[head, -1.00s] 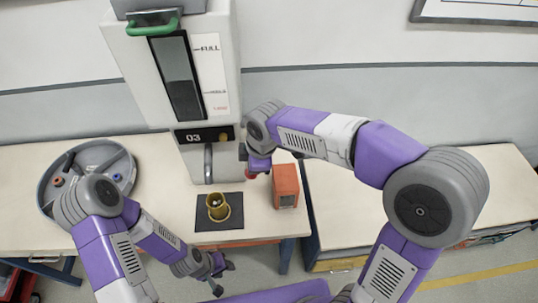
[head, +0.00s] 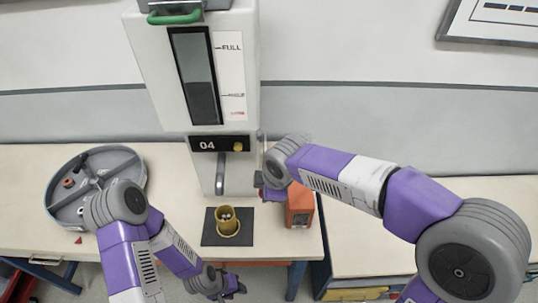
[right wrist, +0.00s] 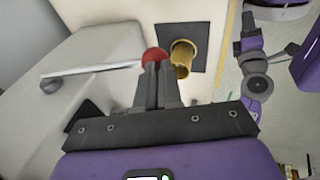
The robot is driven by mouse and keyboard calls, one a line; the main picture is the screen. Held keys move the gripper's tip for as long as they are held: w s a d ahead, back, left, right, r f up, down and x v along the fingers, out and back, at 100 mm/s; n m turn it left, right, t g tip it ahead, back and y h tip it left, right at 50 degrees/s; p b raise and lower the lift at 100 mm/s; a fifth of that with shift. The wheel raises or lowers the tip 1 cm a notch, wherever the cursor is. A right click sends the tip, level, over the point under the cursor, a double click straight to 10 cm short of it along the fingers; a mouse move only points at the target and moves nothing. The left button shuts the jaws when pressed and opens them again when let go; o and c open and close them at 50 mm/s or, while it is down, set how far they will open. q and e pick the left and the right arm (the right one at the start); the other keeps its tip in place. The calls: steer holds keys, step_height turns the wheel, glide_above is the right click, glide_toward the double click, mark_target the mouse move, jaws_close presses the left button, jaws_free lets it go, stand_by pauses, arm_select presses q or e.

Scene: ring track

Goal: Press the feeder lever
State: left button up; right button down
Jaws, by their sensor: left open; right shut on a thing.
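The feeder (head: 205,85) is a tall white machine with a dark window and a display reading 04. Its lever (right wrist: 90,69) is a pale rod ending in a red knob (right wrist: 153,56), seen in the right wrist view. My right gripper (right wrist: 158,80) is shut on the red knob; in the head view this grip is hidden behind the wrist. A brass cup (head: 228,228) with some small balls in it stands on a dark mat (head: 210,238) below the metal spout (head: 220,175). My left gripper (head: 236,288) is open and empty, low in front of the bench.
A round grey divided tray (head: 70,213) lies at the left of the bench, behind my left arm. The bench surface to the right is largely clear.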

steer(key=shift+s+d+f, duration=0.15)
steer(key=shift+s+f, duration=0.05)
steer(key=shift+f, duration=0.3)
steer(key=s+p+v, duration=0.1)
steer(key=p+v, duration=0.5)
steer(key=v, duration=1.8)
steer(key=shift+r, duration=0.25)
steer(key=shift+s, duration=0.1)
